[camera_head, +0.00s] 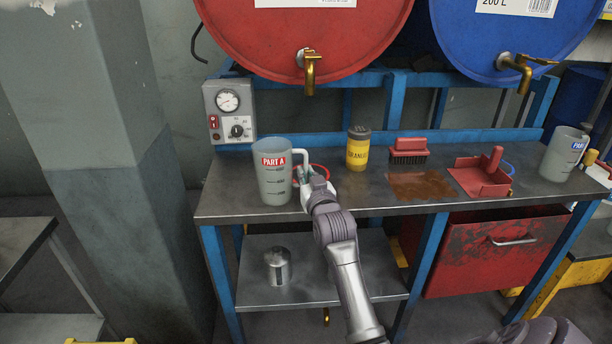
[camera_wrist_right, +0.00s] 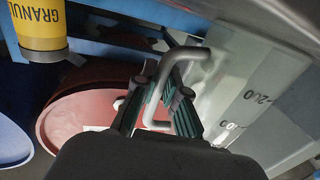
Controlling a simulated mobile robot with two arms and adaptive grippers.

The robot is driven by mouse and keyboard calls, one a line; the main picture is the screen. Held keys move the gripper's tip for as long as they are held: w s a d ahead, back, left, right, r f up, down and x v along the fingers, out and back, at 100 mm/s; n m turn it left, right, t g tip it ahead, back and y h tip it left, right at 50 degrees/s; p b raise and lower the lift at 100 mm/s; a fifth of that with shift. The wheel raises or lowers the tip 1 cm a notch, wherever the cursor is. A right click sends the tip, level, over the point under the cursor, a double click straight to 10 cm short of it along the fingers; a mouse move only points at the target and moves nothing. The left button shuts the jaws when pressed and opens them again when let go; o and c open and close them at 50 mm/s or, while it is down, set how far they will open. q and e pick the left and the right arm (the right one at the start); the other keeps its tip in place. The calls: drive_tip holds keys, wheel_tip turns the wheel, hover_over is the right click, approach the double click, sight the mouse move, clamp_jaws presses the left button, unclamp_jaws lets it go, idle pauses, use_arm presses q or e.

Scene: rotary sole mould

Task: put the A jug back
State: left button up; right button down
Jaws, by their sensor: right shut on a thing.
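The A jug (camera_head: 274,180), a translucent grey measuring jug with a red PART A label, is upright at the left end of the bench. My right gripper (camera_head: 309,186) is shut on its handle, from the right side. In the right wrist view the gripper (camera_wrist_right: 160,105) closes around the grey handle, with the scaled jug wall (camera_wrist_right: 250,95) to the right. I cannot tell whether the jug's base touches the bench. My left gripper is not in view.
A yellow granule jar (camera_head: 358,148), a red brush (camera_head: 409,150), a brown spill (camera_head: 420,186) and a red dustpan (camera_head: 482,177) are to the right. Another jug (camera_head: 563,153) stands at the far right. Red (camera_head: 290,40) and blue drums (camera_head: 520,35) with taps hang above; a gauge box (camera_head: 229,112) is behind.

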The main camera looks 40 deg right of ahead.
drive_tip(key=c, duration=1.2)
unclamp_jaws()
